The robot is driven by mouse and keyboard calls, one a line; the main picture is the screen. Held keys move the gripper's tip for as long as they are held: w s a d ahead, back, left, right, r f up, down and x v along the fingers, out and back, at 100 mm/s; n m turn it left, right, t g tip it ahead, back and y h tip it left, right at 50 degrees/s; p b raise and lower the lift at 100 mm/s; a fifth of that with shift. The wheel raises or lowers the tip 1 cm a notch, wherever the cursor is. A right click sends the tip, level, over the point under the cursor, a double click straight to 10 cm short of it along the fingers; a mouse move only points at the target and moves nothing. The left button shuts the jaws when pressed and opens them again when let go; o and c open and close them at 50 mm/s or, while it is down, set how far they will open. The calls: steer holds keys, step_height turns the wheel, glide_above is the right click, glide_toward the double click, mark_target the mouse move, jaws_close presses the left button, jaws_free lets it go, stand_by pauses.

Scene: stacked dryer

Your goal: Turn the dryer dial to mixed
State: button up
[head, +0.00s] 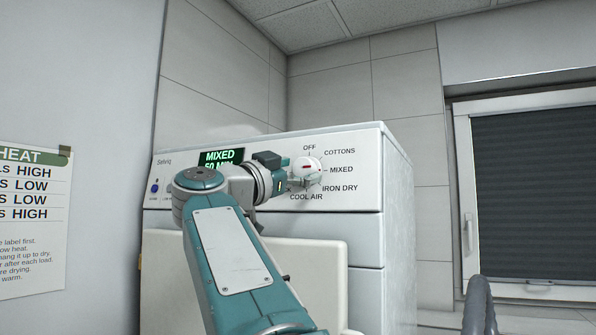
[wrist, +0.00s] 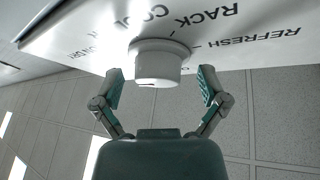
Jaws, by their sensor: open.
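The round white dial (head: 312,164) is on the upper front panel of the white dryer (head: 397,230). A short red mark on it lies about level; the MIXED label (head: 341,170) is to its right. The green display (head: 214,156) reads MIXED with a minutes line below, partly hidden by my arm. My gripper (head: 291,181) is at the dial's lower left in the head view. In the wrist view my open gripper (wrist: 160,76) has one finger on each side of the dial (wrist: 155,65), with gaps between them and it.
Around the dial are the labels OFF, COTTONS, IRON DRY and COOL AIR. A paper chart (head: 32,220) hangs on the left wall. A window with a dark blind (head: 535,180) is at the right. A grey curved bar (head: 478,305) stands at the lower right.

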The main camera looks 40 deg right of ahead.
steer(key=v, duration=1.2)
steer(key=shift+a, duration=0.1)
